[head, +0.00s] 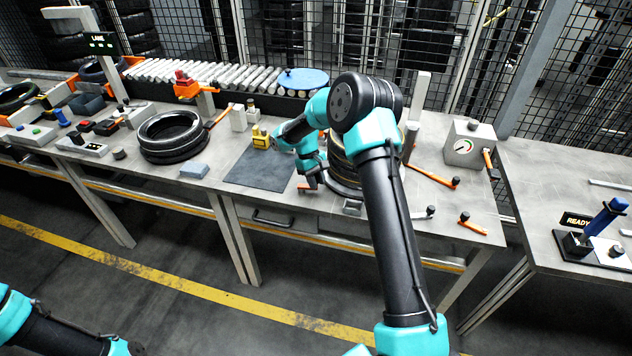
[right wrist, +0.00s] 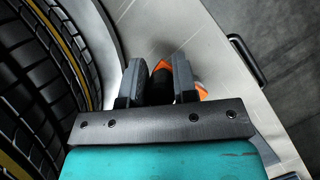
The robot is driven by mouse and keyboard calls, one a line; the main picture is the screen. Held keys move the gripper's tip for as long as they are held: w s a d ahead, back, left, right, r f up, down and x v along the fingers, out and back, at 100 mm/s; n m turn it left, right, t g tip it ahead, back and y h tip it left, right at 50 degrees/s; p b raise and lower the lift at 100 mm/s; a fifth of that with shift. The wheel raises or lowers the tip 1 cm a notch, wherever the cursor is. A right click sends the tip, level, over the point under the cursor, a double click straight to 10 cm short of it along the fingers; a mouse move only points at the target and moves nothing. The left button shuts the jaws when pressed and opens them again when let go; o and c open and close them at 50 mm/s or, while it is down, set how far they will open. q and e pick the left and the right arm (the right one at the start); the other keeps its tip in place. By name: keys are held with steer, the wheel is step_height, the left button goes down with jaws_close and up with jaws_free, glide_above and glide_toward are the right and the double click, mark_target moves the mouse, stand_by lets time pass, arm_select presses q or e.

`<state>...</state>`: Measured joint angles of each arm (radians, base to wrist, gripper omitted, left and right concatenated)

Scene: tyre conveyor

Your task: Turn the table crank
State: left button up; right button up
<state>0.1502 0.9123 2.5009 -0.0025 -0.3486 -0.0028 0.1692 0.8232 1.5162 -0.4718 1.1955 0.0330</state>
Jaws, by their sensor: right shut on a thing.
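My right gripper (head: 308,184) reaches down at the front of the middle table, beside a tyre. In the right wrist view its two grey fingers (right wrist: 158,85) are closed on the black grip of the table crank (right wrist: 160,82). The crank's orange part shows just beyond the grip in that view. In the head view the orange crank arm (head: 304,187) is a small piece next to the fingertips. The rest of the crank is hidden by my gripper and the tyre. Only links of my left arm show at the lower left, and its gripper is out of view.
The tyre (right wrist: 42,75) stands close to the left of my right gripper in the wrist view. A grey mat (head: 258,170) lies left of it, with a second tyre (head: 171,135) further left. A gauge box (head: 465,145) and orange-handled tools (head: 433,176) are at the right.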

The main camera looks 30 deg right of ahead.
steer(key=o, duration=0.9)
steer(key=shift+r, duration=0.15)
steer(key=v, duration=1.7)
steer(key=shift+r, duration=0.1)
